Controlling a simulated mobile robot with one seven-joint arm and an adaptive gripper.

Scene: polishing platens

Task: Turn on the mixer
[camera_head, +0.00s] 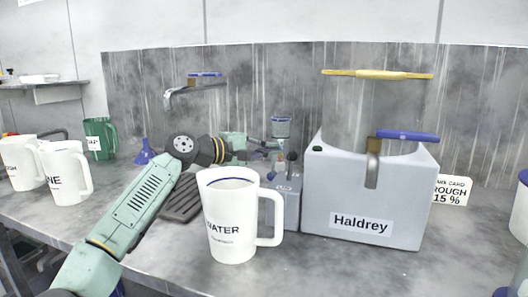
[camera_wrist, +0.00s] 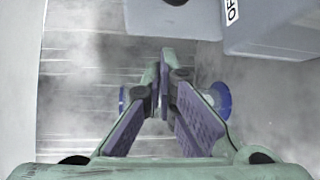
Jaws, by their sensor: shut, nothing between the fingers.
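A small grey device (camera_head: 288,205) with dark knobs or levers on top stands left of the large Haldrey unit; I cannot tell for certain which one is the mixer. My gripper (camera_head: 268,153) is behind the white WATER mug, near the top of the small device. In the wrist view my gripper (camera_wrist: 163,65) is shut with its fingertips together and nothing between them. A grey box (camera_wrist: 270,30) with a partly cut-off label beginning "OF" is at the top right there, apart from the fingers. Blue round parts show behind the fingers. No switch is clearly visible.
The Haldrey unit (camera_head: 365,190) bears a clear vessel with a yellow top and a blue-handled tap. The WATER mug (camera_head: 232,218) stands in front of my arm. Other mugs (camera_head: 66,172) and a blue funnel (camera_head: 145,152) are at left.

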